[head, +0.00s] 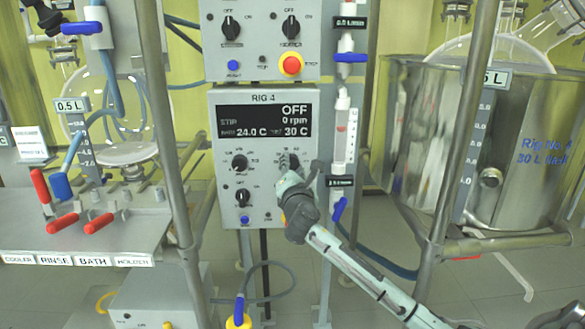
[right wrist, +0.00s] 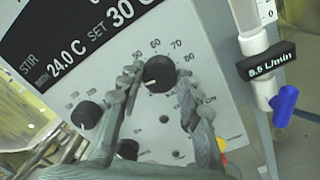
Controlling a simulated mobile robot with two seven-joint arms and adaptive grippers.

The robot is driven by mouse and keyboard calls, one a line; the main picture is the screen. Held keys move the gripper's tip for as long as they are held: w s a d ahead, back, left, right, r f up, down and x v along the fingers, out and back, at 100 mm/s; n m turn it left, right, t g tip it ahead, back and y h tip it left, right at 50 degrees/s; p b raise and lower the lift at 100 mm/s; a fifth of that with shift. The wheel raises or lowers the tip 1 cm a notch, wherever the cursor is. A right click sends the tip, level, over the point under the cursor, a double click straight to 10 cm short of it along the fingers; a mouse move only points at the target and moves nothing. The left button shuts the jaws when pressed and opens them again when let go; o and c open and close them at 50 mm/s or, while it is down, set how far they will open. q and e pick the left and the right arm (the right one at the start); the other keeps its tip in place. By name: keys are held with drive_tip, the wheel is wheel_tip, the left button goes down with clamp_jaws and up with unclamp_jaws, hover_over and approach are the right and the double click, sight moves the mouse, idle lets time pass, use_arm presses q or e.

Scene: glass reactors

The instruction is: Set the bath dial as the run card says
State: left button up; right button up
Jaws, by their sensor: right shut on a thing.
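The grey RIG 4 control box (head: 226,165) hangs in the middle of the head view. Its dark display (head: 263,121) reads stir OFF, 0 rpm, 24.0 C and set 30 C. My right gripper (head: 289,163) reaches up from the lower right and covers the box's right dial. In the right wrist view this black dial (right wrist: 160,73) sits between the two fingers of my right gripper (right wrist: 160,88), which are shut on its sides. A white card (head: 30,143) at far left is unreadable. My left gripper is out of view.
Another black knob (head: 239,161) is left of the held dial, with a switch knob (head: 242,197) below. A flow tube (head: 343,135) with a blue valve (head: 338,209) stands close on the right. Steel posts (head: 166,120) and a large metal bath (head: 408,150) flank the box.

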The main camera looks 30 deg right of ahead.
drive_tip(key=shift+f+m, duration=0.1)
drive_tip(key=shift+m, duration=0.9)
drive_tip(key=m, duration=0.3)
drive_tip(key=shift+b, duration=0.4)
drive_tip(key=m+b, duration=0.1)
drive_tip(key=m, duration=0.3)
drive_tip(key=shift+m+h, duration=0.3)
drive_tip(key=shift+m, duration=0.1)
drive_tip(key=m, duration=0.4)
drive_tip(key=shift+m+g+b, duration=0.3)
drive_tip(key=shift+m+b, duration=0.05)
drive_tip(key=shift+m, duration=0.05)
drive_tip(key=m, duration=0.4)
drive_tip(key=shift+a+m, duration=0.1)
drive_tip(key=shift+m, duration=0.2)
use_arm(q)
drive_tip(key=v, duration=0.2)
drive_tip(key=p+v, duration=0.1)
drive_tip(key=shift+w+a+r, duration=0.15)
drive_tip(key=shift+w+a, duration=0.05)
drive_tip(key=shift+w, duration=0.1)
use_arm(e)
drive_tip(key=m, duration=0.9)
drive_tip(key=shift+w+g, duration=0.1)
drive_tip(key=shift+g, duration=0.2)
